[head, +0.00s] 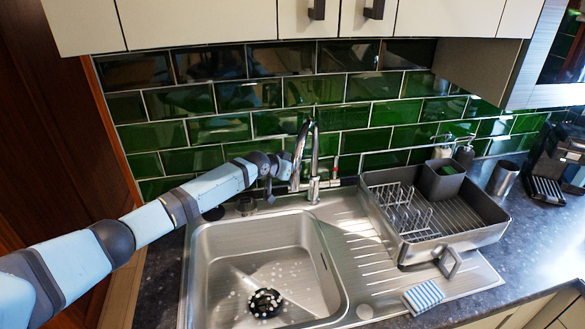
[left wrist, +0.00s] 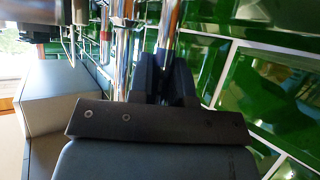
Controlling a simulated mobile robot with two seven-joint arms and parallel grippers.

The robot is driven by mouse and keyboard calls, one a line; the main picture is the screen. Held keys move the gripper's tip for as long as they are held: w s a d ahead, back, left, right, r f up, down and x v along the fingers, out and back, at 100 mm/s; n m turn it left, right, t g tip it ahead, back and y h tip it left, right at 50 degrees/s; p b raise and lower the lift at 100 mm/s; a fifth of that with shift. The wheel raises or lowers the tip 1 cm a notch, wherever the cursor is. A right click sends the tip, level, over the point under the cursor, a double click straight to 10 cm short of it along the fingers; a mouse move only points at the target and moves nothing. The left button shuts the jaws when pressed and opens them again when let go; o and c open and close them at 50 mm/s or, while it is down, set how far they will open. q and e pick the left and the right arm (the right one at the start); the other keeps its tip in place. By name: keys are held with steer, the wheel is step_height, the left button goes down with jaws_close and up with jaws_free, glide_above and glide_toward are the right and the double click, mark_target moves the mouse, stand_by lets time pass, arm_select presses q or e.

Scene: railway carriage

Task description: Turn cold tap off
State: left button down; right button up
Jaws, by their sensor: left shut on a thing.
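The chrome tap (head: 314,188) stands behind the sink, with a tall curved spout (head: 306,135). A red-marked handle (head: 335,168) is on its right side; red also shows in the left wrist view (left wrist: 105,45). My left gripper (head: 284,166) is at the tap's left side, where it hides any cold handle. In the left wrist view its dark fingers (left wrist: 165,78) are closed at a chrome part of the tap (left wrist: 170,35); I cannot tell which part. I cannot make out a water stream. White specks surround the drain (head: 265,302). My right gripper is out of view.
The steel sink (head: 205,270) lies below the tap. A grey dish rack (head: 480,238) stands on the drainer at right, with a striped sponge (head: 424,296) in front. Green tiles (head: 220,130) rise close behind the tap, and cabinets (head: 200,22) hang above.

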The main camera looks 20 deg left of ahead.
arm_select(q)
steer(key=c, duration=1.1)
jaws_free()
steer(key=shift+s+a+r, duration=0.15)
steer(key=shift+s+r, duration=0.05)
steer(key=shift+s, duration=0.15)
steer(key=shift+b+v, duration=0.7)
steer(key=shift+v, duration=5.8)
steer(key=shift+s+f, duration=0.1)
steer(key=shift+f, duration=0.05)
